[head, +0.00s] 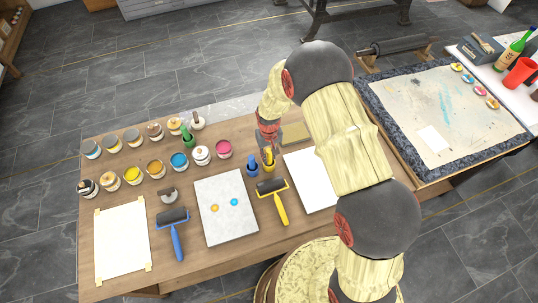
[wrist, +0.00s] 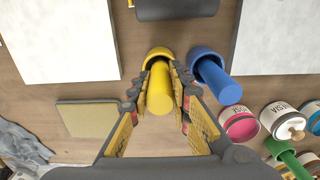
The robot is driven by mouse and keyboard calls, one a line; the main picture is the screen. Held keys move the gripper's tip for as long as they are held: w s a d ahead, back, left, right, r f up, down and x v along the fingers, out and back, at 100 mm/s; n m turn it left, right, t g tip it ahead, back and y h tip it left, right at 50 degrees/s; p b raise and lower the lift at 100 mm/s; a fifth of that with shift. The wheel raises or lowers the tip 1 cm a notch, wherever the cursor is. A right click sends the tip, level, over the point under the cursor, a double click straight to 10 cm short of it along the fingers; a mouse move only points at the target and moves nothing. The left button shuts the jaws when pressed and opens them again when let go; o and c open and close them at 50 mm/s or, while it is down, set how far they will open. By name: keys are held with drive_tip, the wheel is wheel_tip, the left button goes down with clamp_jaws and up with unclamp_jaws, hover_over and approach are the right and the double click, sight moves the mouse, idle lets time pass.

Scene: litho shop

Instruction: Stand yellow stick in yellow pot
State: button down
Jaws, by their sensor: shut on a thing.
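The yellow stick (wrist: 161,95) is between the two fingers of my gripper (wrist: 160,100), which is shut on it. The yellow pot (wrist: 159,52) is just beyond the stick in the wrist view. The stick's far end overlaps the pot's mouth and appears to be inside it; the fingers partly cover the rim. In the head view the yellow pot (head: 268,169) stands on the wooden table, right below my gripper (head: 268,142), with the yellow stick (head: 268,155) rising from its mouth.
A blue pot (wrist: 205,54) with a blue stick (wrist: 218,82) leaning in it stands close beside the yellow pot. A yellow-handled roller (head: 272,189) lies in front. A tan block (wrist: 89,118) and paint jars, including a pink one (wrist: 239,124), are near.

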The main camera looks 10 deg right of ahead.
drive_tip(key=c, duration=1.6)
unclamp_jaws()
drive_tip(key=shift+o, duration=0.2)
wheel_tip(320, 180, up, 12)
